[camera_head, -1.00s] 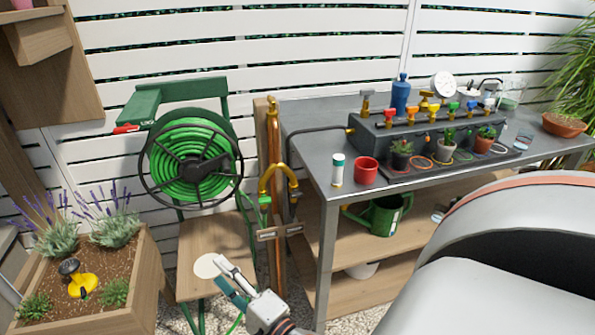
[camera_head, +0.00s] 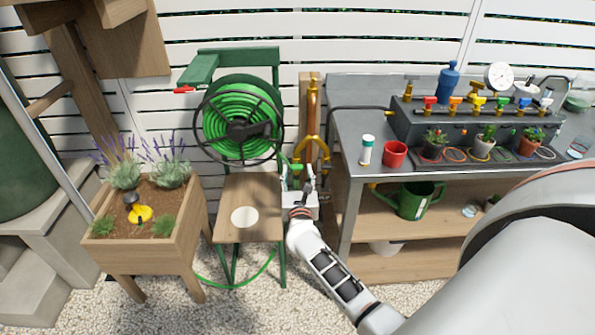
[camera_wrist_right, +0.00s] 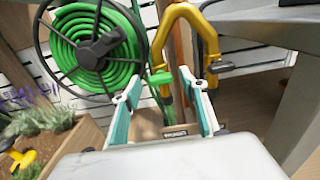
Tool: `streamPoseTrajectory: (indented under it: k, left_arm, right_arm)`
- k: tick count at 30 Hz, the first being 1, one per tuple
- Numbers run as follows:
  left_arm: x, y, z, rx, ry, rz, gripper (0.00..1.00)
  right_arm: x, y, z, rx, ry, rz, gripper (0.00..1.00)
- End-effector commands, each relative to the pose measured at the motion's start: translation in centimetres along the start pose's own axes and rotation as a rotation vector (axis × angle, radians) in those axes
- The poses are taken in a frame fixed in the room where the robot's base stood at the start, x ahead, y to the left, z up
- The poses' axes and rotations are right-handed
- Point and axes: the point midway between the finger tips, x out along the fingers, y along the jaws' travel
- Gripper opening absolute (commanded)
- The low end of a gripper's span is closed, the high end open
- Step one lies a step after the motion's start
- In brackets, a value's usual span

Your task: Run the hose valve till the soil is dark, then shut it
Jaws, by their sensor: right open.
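A brass tap pipe with a curved spout (camera_head: 313,143) stands on a wooden post between the hose reel and the bench. A green fitting (camera_head: 296,167) hangs at the spout's end; the right wrist view shows this fitting (camera_wrist_right: 160,78) too. My right gripper (camera_head: 298,182) is close in front of it. Its two teal-padded fingers are open, one on each side of the fitting in the right wrist view; I cannot tell whether they touch it. The planter's soil (camera_head: 115,224) is medium brown, with a yellow and black device (camera_head: 140,213) on it. My left gripper is out of view.
A green hose reel (camera_head: 238,122) hangs above a wooden seat (camera_head: 233,190), left of the tap. A grey bench (camera_head: 358,130) stands on the right, with a red cup (camera_head: 394,154) and potted plants. A green watering can (camera_head: 417,201) sits below. Gravel lies in front.

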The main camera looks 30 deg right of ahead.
Motion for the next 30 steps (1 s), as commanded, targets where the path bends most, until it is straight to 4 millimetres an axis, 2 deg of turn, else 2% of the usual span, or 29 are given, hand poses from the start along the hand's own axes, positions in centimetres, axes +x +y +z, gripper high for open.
streamPoseTrajectory:
  k: [4,12,13,17,30]
  left_arm:
    - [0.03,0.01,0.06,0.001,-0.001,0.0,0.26]
    - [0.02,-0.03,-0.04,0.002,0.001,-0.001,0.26]
    - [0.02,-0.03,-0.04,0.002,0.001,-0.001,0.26]
    - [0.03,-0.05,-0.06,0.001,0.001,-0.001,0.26]
    - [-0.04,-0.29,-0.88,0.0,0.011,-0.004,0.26]
  right_arm:
    - [0.95,-0.05,-0.03,0.0,0.0,-0.001,0.43]
    - [1.1,-0.05,0.03,0.0,0.0,0.0,0.43]
    - [1.1,-0.04,0.03,-0.001,0.0,0.0,0.38]
    - [1.09,-0.04,0.04,-0.001,0.0,0.0,0.04]
    - [1.09,0.01,0.23,-0.059,-0.002,0.0,0.05]
